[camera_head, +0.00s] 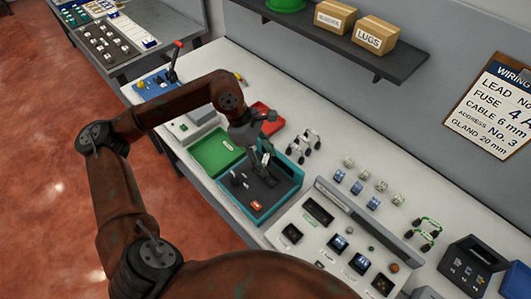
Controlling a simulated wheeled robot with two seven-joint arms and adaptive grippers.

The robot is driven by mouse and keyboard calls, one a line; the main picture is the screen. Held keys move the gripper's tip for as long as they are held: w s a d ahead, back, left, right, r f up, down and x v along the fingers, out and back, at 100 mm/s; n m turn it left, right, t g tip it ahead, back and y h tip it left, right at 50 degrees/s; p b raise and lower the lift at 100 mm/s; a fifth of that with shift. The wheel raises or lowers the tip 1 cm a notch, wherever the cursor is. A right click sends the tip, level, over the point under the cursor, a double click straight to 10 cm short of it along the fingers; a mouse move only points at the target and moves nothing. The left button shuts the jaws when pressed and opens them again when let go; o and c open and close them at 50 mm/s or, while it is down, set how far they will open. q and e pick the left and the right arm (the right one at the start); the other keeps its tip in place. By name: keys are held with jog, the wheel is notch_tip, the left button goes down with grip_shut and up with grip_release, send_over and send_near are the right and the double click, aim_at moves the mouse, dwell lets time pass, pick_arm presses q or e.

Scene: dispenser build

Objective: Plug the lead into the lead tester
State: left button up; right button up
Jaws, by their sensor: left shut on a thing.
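My left gripper (264,166) is over the teal-rimmed tray (259,221) with a dark floor, near its back edge. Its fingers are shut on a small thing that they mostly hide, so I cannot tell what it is. Small dark parts and an orange part (257,205) are in that tray. Two leads with pale ends and dark loops (303,144) lie on the bench to its right. Two green-and-black leads (424,234) lie farther right. No label marks the lead tester; a dark box with several sockets (468,272) stands at the right. My right gripper is out of view.
A green tray (210,150) and a red tray (268,116) are left of and behind the teal tray. A pale panel with dark modules (318,246) fills the bench front. Small blue and pale parts stand behind it. A shelf (330,40) holds boxes above.

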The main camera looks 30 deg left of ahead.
aim_at(265, 164)
pick_arm(q)
jog(key=n, duration=0.2)
jog(key=n+t, duration=0.1)
jog(key=n, duration=0.1)
jog(key=n+t+y, duration=0.1)
jog(key=shift+w+a+r+n+b, duration=0.1)
jog(key=shift+w+a+n+b, duration=0.05)
jog(key=shift+w+n+b, duration=0.2)
jog(key=n, duration=0.2)
jog(key=n+t+y, duration=0.1)
jog(key=n, duration=0.1)
jog(key=r+n+y, duration=0.1)
jog(key=n, duration=0.1)
jog(key=shift+w+a+n+t+b, duration=0.25)
jog(key=shift+w+t+b, duration=0.05)
jog(key=shift+w, duration=0.1)
jog(key=shift+f+b, duration=1.2)
jog(key=shift+f, duration=1.2)
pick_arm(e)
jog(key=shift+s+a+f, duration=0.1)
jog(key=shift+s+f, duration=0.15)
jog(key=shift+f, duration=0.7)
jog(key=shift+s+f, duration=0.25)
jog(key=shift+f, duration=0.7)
pick_arm(q)
jog(key=shift+b, duration=0.3)
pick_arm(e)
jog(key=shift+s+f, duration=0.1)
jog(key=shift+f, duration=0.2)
